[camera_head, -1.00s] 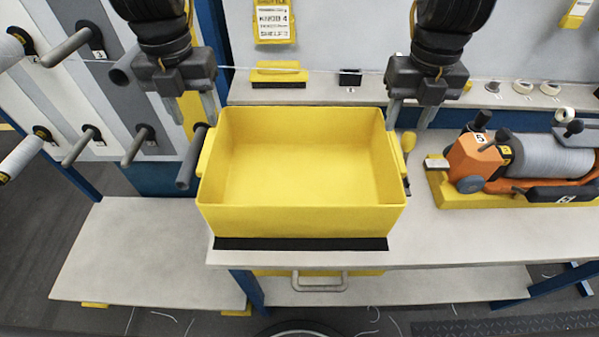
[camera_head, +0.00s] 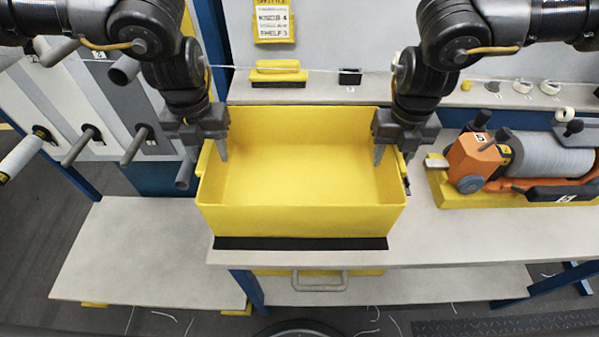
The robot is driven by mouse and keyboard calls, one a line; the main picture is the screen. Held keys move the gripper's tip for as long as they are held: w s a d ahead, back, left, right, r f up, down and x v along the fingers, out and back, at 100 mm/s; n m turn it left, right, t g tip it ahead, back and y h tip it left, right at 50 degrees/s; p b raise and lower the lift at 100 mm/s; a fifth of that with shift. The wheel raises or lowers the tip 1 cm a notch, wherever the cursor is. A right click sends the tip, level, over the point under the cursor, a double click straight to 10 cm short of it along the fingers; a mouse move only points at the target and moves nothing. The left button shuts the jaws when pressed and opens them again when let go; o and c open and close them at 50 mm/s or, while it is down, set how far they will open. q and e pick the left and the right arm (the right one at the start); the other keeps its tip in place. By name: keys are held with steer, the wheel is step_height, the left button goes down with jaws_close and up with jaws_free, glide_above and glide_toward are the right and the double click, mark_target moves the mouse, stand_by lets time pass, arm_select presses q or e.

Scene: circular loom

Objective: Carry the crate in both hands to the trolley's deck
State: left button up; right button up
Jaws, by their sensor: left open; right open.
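The open yellow crate (camera_head: 303,222) stands upright and empty on the pale bench, near its front edge. My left gripper (camera_head: 207,153) is open at the crate's left side wall, with one finger showing on the inner side. My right gripper (camera_head: 393,155) is open at the right side wall, with one finger showing inside the rim. The crate's side handles are mostly hidden by the grippers, and I cannot tell whether the fingers touch it. A low pale deck (camera_head: 150,255) lies bare at the lower left; it may be the trolley's deck.
An orange and yellow winder (camera_head: 480,160) with a grey spool stands right of the crate. A yellow-handled brush (camera_head: 279,75) and a small black block (camera_head: 350,77) lie behind it. Rods and rolls (camera_head: 85,145) stick out at the left. The bench (camera_head: 480,230) front right is clear.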

arm_select(q)
jaws_close()
arm_select(e)
jaws_close()
steer(key=shift+r, duration=0.1)
